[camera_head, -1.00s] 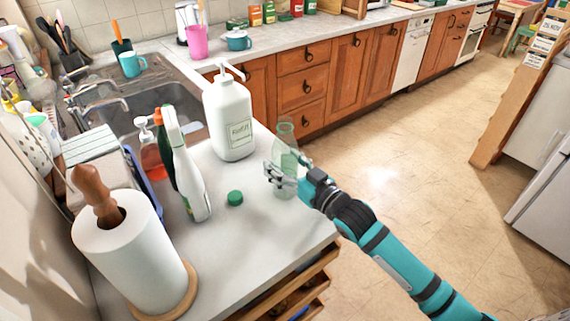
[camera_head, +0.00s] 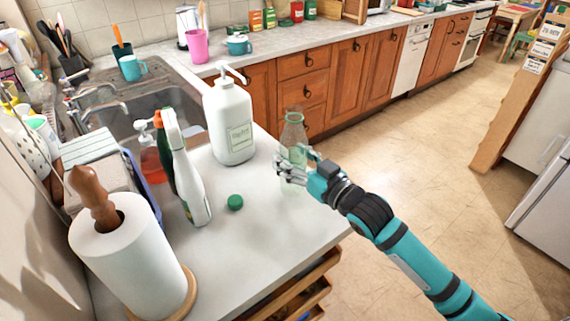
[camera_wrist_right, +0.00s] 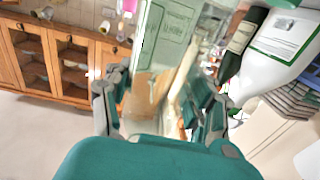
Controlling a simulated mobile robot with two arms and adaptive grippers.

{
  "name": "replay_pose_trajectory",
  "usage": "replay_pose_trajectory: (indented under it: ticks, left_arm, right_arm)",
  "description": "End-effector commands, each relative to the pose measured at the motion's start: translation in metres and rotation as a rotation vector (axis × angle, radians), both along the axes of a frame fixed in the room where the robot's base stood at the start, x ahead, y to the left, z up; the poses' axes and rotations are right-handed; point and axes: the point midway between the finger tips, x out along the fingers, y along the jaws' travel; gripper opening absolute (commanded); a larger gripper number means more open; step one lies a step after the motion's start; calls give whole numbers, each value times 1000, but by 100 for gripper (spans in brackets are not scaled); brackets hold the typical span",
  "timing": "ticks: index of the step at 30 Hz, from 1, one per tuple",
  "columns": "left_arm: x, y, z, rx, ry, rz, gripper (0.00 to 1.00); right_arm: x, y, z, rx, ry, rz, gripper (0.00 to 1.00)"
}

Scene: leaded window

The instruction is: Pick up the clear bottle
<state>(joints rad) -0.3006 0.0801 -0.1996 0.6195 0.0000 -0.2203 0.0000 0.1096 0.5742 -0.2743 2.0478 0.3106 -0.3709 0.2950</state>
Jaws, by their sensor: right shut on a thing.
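The clear greenish bottle (camera_head: 293,133) is upright at the right edge of the counter. My right gripper (camera_head: 290,172) is shut around its body from the right. In the right wrist view the bottle (camera_wrist_right: 165,60) stands between the two fingers (camera_wrist_right: 160,112), and things behind show through it. Its lower part is partly hidden by the fingers in the head view, so I cannot tell whether its base clears the counter. My left gripper is in neither view.
A white pump bottle (camera_head: 230,125) stands close behind and left of the clear bottle. A green cap (camera_head: 235,202) lies on the counter (camera_head: 260,235). A white spray bottle (camera_head: 188,180) and paper towel roll (camera_head: 130,260) stand further left. Open floor is right.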

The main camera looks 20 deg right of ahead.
Motion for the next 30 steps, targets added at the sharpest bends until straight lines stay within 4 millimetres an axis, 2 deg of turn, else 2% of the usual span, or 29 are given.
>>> replay_pose_trajectory:
  ticks: [9, 15, 21, 30]
  left_arm:
    - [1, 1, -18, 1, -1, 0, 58]
    - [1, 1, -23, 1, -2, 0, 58]
    - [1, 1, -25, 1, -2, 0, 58]
    - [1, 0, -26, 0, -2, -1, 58]
  right_arm:
    - [-56, -55, 2, -7, 5, 1, 24]
    - [-79, -79, 7, -4, 5, 2, 24]
    - [-92, -93, 11, 0, 2, 1, 24]
    - [-99, -99, 13, 0, -1, 2, 24]
